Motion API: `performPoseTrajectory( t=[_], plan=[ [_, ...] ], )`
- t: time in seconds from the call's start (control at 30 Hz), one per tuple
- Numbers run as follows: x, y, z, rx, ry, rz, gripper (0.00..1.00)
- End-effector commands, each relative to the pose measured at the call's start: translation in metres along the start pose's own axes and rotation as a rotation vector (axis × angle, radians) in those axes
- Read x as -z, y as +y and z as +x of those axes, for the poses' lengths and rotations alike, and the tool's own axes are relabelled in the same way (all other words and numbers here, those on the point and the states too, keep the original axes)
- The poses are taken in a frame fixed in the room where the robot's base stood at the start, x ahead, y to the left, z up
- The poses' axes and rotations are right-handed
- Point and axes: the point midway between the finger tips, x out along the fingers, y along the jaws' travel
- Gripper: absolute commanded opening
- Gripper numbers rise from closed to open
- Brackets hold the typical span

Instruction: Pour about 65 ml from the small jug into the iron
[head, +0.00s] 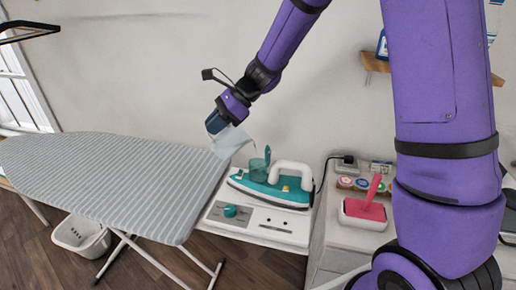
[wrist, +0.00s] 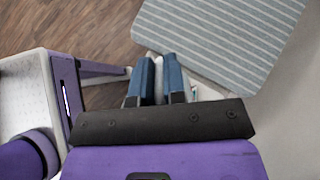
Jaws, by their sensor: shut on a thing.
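The small jug (head: 232,143) is pale and see-through, held in the air above and to the left of the iron. It is tilted, with its lip toward the right. A thin, faint streak shows at its lip, above the iron's filler; I cannot read any level. My gripper (head: 216,122) is shut on the jug. In the wrist view, the blue fingers of my gripper (wrist: 159,80) hide most of the jug. The teal and white iron (head: 275,190) rests on its white station, with a see-through teal filler cup (head: 258,170) standing up near its front.
A striped ironing board (head: 120,180) spreads out at left, its end close to the station. The station has a teal knob (head: 231,211). A pink-handled brush in a tray (head: 364,222) and several round spools (head: 347,183) lie at right. A white basket (head: 80,237) stands on the floor.

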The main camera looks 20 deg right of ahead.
Motion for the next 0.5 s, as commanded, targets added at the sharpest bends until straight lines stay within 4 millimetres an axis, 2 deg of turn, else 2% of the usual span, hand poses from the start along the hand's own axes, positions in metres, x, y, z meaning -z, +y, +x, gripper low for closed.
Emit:
performPoseTrajectory(
  t=[0.5],
  plan=[
    [-0.0008,0.0001,-0.0035,0.000,-0.027,0.000,0.00]
  ],
)
